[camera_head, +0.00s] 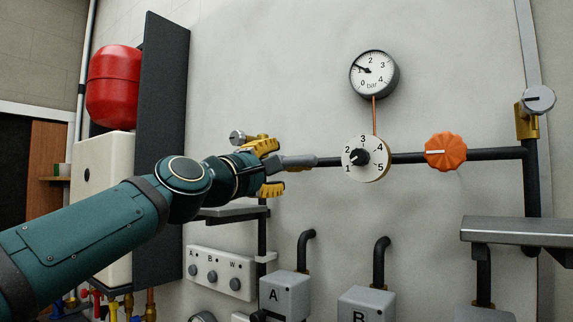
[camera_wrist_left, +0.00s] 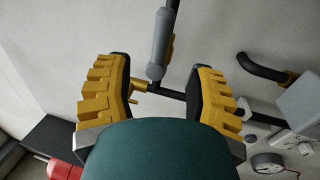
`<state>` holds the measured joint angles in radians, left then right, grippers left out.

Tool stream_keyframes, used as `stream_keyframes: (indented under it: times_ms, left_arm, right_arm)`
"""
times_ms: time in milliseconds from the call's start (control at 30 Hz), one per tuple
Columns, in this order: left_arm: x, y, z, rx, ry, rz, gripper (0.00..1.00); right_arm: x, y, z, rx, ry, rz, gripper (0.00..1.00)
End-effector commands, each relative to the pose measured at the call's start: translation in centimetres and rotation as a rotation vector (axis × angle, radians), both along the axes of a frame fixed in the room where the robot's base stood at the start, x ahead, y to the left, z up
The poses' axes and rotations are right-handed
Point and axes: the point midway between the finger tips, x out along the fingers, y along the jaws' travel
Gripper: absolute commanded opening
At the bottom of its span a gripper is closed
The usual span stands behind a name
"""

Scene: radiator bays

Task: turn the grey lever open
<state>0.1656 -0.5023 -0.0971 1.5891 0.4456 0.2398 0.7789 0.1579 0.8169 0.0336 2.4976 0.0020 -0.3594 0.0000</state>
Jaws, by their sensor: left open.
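The grey lever (camera_head: 298,161) is a short grey handle lying along the horizontal dark pipe, left of the numbered dial. It also shows in the left wrist view (camera_wrist_left: 161,42), above and between the two fingers, in line with the pipe. My left gripper (camera_head: 267,168) has yellow ribbed fingers spread apart near the lever's left end. In the left wrist view the left gripper (camera_wrist_left: 160,90) is open, with nothing held between its pads. I cannot tell whether a finger touches the lever. My wrist partly hides the valve there. My right gripper is not in view.
A numbered dial (camera_head: 365,158) and an orange knob (camera_head: 445,152) sit on the pipe to the right. A pressure gauge (camera_head: 374,74) hangs above. Grey boxes A (camera_head: 285,295) and B (camera_head: 367,305) and a switch panel (camera_head: 220,273) are below. A dark upright panel (camera_head: 160,140) stands left.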

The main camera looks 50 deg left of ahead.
Motion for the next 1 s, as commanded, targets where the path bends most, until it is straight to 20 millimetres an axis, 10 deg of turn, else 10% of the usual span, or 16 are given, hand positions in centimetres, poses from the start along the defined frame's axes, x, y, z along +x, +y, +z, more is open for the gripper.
stream_keyframes:
  times_ms: [1000]
  left_arm:
    - [-2.4,-0.6,-0.5,-0.001,0.000,0.000,0.55]
  right_arm:
    - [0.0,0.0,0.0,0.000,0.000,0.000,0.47]
